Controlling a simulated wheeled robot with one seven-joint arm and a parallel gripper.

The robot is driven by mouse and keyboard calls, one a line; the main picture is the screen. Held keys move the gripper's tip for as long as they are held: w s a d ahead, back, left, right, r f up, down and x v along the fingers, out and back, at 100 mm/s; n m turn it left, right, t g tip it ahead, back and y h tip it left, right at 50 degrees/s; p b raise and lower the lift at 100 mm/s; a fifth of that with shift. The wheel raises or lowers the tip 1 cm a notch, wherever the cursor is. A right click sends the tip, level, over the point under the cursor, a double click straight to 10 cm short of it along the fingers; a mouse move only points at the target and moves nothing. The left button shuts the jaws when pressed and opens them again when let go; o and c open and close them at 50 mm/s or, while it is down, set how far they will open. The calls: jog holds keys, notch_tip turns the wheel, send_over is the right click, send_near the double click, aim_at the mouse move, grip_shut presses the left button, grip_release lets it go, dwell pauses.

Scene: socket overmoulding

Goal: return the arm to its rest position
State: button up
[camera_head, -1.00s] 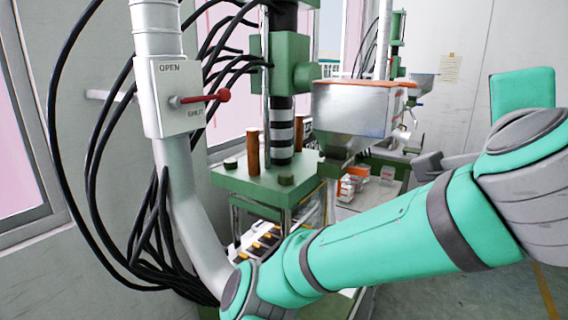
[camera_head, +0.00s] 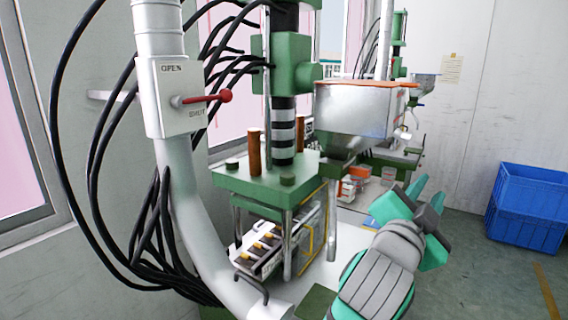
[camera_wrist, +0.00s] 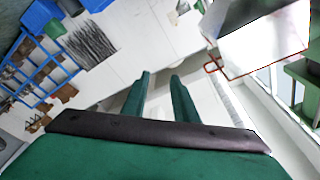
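My arm (camera_head: 375,285) is folded in the lower right of the head view, with its green and grey end pointing up and to the right. My gripper (camera_wrist: 160,78) shows in the wrist view as two green fingers with a clear gap between them. Nothing is held between the fingers.
A green press (camera_head: 265,185) with a metal hopper (camera_head: 355,108) stands left of my arm. A white pipe (camera_head: 185,190) with a red-handled valve (camera_head: 205,98) and black cables is at the left. Blue crates (camera_head: 528,205) sit on the floor at the right.

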jog(key=w+a+f+n+t+y, duration=0.1)
jog(key=a+f+n, duration=0.25)
jog(key=f, duration=0.55)
jog(key=w+a+f+n+t+y, duration=0.1)
jog(key=a+f+n+y, duration=0.2)
jog(key=f, duration=0.6)
jog(key=s+a+f+n+y, duration=0.1)
jog(key=s+a+f+n, duration=0.15)
jog(key=f, duration=0.35)
jog(key=s+a+f+n+t+y, duration=0.1)
jog(key=s+a+f+n, duration=0.15)
jog(key=f, duration=0.35)
jog(key=s+a+f+n+y, duration=0.1)
jog(key=s+a+f+n, duration=0.15)
jog(key=f, duration=0.35)
jog(key=s+a+f+n+g+y, duration=0.1)
jog(key=s+a+f+y, duration=0.1)
jog(key=s+a+f, duration=0.35)
jog(key=s+a+f+n+y, duration=0.1)
jog(key=s+a+f+y, duration=0.1)
jog(key=s+f, duration=0.65)
jog(key=s+a, duration=0.2)
jog(key=s, duration=0.8)
jog(key=s+a+g+y, duration=0.1)
jog(key=s+a, duration=0.2)
jog(key=s, duration=0.6)
jog(key=shift+s+a+f, duration=0.3)
jog(key=shift+s+a, duration=0.05)
